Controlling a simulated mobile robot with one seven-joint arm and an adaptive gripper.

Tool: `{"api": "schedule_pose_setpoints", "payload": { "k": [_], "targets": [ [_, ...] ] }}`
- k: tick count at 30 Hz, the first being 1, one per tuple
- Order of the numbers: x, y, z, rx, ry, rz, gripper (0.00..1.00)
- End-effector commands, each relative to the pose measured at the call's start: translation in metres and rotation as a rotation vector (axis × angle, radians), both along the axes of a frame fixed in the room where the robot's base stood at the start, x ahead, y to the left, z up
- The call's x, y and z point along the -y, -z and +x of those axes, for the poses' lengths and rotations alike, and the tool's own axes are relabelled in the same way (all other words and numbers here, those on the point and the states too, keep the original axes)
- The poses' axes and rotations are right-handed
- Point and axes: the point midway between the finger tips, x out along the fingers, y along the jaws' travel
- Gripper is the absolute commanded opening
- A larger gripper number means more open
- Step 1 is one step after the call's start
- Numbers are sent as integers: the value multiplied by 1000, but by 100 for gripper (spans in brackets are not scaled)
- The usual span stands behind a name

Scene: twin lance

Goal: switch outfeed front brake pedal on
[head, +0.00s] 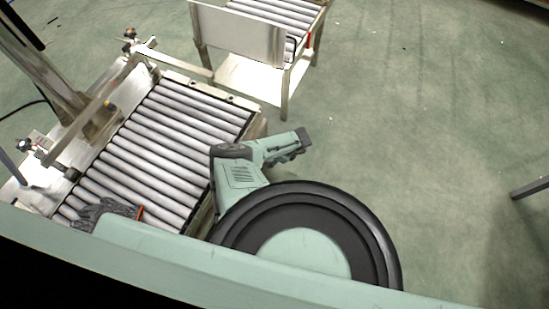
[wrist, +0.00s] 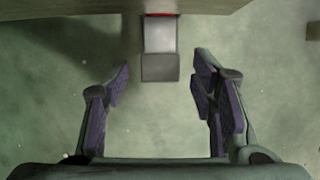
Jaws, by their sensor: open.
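A pedal (wrist: 160,62) shows at the top middle of the wrist view. It has a pale grey upper part, a darker grey square pad at its near end and a thin red strip at its top edge. It juts out from under a brownish panel edge (wrist: 90,7). My gripper (wrist: 161,82) is open and empty, its two dark purple-padded fingers standing left and right of the pad's line, apart from it. The pad lies between and slightly beyond the fingertips. I cannot make out the pedal in the head view, where my arm covers part of the floor.
A roller conveyor (head: 150,140) with metal side frames stands at the left, a dark glove (head: 105,212) on its near end. A second roller table with a metal panel (head: 240,32) stands at the top. Green floor (head: 420,130) is open at the right; a dark bar (head: 530,188) juts in there.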

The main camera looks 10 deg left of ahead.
Motion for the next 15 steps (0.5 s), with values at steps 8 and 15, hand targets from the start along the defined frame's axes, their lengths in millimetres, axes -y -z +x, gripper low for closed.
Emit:
{"api": "schedule_pose_setpoints", "payload": {
  "k": [8,15],
  "targets": [
    [0,1,0,0,0,0,50],
    [0,1,0,0,0,0,34]
  ]
}}
